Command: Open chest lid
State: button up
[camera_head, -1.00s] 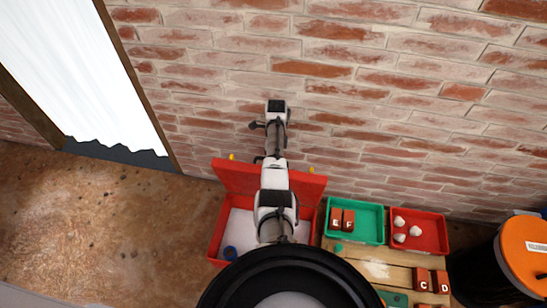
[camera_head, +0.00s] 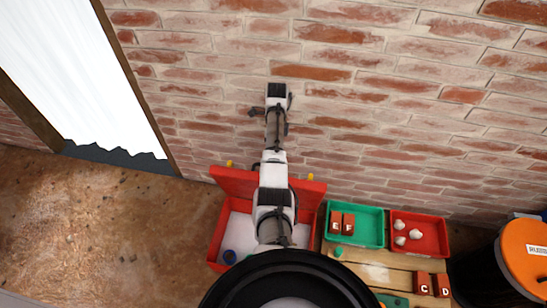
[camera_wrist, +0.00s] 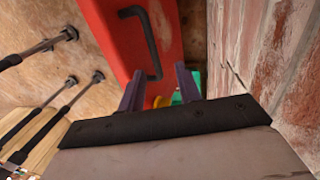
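The red chest (camera_head: 214,248) stands against the brick wall in the head view. Its red lid (camera_head: 234,181) is raised and stands up at the wall side, so the pale inside shows, with a blue round item (camera_head: 229,257) in it. My arm covers the middle of the chest and lid. In the wrist view the lid (camera_wrist: 113,35) shows with a black handle (camera_wrist: 152,42) beyond my fingers. My gripper (camera_wrist: 159,70) is open, its two dark fingers apart with nothing held between them. The fingers appear clear of the handle. The fingers cannot be made out in the head view.
A green tray (camera_head: 372,240) with blocks and a red tray (camera_head: 440,222) with pale lumps sit on a wooden surface (camera_head: 375,272) right of the chest. An orange-lidded bin (camera_head: 522,250) stands far right. The brick wall (camera_head: 400,130) is close behind. The floor (camera_head: 110,225) at left is clear.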

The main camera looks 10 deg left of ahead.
notch_tip(320, 180, up, 6)
jog(key=w, duration=0.1)
dwell(0.6)
